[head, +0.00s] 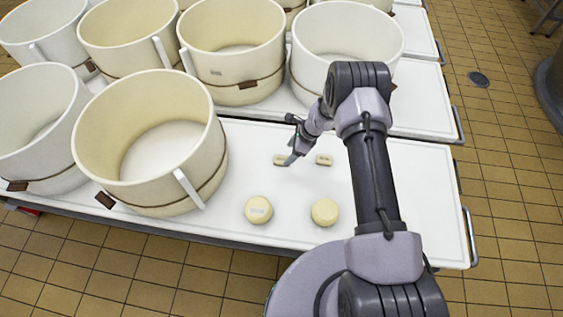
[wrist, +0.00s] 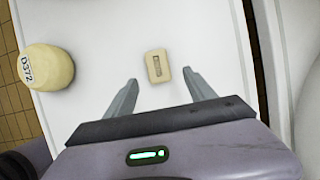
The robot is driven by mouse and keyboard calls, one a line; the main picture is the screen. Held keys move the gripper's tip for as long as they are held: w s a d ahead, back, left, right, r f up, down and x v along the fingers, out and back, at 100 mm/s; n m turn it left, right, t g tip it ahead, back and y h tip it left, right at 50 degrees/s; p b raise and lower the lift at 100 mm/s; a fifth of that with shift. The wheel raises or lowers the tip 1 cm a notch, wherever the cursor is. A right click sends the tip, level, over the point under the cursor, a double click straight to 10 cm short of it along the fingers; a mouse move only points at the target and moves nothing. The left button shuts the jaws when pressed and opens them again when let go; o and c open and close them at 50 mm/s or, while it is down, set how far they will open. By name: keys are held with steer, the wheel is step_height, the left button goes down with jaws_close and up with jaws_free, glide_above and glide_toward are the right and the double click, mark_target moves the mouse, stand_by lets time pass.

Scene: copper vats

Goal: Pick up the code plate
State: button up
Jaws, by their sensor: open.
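A small cream code plate with a dark label strip lies flat on the white table in the wrist view (wrist: 158,66), between and slightly beyond my fingertips. It appears to be the left of two small plates in the head view (head: 279,160), partly covered by my finger. My gripper (wrist: 160,77) is open and empty; its fingers are on either side of the plate's near end, apart from it. In the head view my gripper (head: 291,158) points down at the left plate. A second similar plate (head: 324,160) lies to its right.
A round cream block marked D372 (wrist: 46,68) lies left of the plate in the wrist view; another round block (head: 325,212) is nearby. Large cream vats, including one (head: 150,150), stand left and behind. The table's right end is clear.

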mark_target(283, 159)
steer(key=b+x, duration=0.2)
steer(key=x, duration=0.3)
steer(key=shift+s+a, duration=0.1)
steer(key=shift+a, duration=0.05)
steer(key=shift+r, duration=0.2)
jaws_close()
